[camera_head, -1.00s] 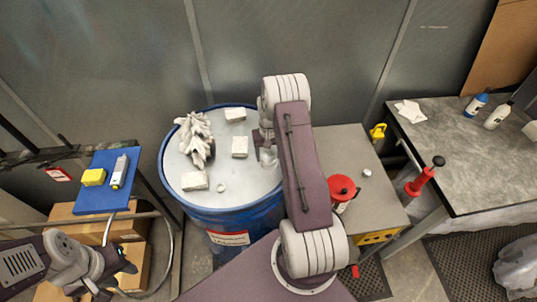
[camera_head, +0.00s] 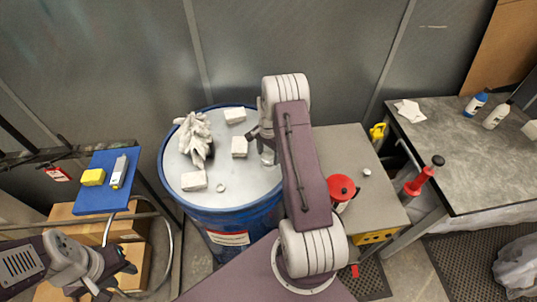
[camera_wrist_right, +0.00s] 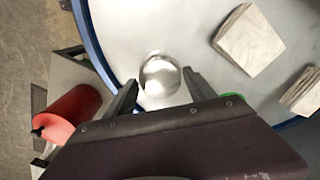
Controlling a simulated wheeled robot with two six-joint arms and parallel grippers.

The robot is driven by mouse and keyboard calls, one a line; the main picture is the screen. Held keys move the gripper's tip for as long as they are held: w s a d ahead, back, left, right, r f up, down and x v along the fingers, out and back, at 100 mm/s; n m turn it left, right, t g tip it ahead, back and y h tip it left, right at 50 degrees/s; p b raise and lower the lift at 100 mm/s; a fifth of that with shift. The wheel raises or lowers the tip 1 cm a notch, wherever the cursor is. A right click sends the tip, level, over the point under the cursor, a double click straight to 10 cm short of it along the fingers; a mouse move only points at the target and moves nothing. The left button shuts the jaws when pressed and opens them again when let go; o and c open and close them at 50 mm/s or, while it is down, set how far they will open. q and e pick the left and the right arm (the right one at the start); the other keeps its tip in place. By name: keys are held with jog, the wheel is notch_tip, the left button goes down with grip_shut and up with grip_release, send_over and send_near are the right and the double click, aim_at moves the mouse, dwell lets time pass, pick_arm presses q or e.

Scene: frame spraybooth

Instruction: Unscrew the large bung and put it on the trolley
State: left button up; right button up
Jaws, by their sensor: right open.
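The large bung (camera_wrist_right: 161,76) is a round silver cap on the pale lid of the blue drum (camera_head: 215,218). In the head view it (camera_head: 268,157) sits near the lid's right edge, partly hidden by my right arm. My right gripper (camera_wrist_right: 161,77) is open, with one finger on each side of the bung in the wrist view. Whether the fingers touch it I cannot tell. A smaller cap (camera_head: 221,188) lies near the lid's front. The grey-topped unit (camera_head: 345,145), apparently the trolley, stands right of the drum. My left gripper (camera_head: 124,268) is low at the left, its jaws unclear.
Several pale blocks (camera_head: 194,181) and a crumpled white glove-like thing (camera_head: 195,138) lie on the lid. A red can (camera_head: 342,188) and a small pale cap (camera_head: 367,172) stand on the grey top; its back is clear. A blue tray (camera_head: 96,204) is at left.

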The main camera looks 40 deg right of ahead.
aim_at(269, 156)
jog(key=m, duration=0.8)
jog(key=shift+m, duration=0.4)
jog(key=c, duration=0.9)
jog(key=shift+n, duration=0.7)
jog(key=shift+c, duration=0.2)
jog(key=shift+r, duration=0.1)
jog(key=shift+r+p, duration=1.55)
jog(key=shift+r, duration=0.5)
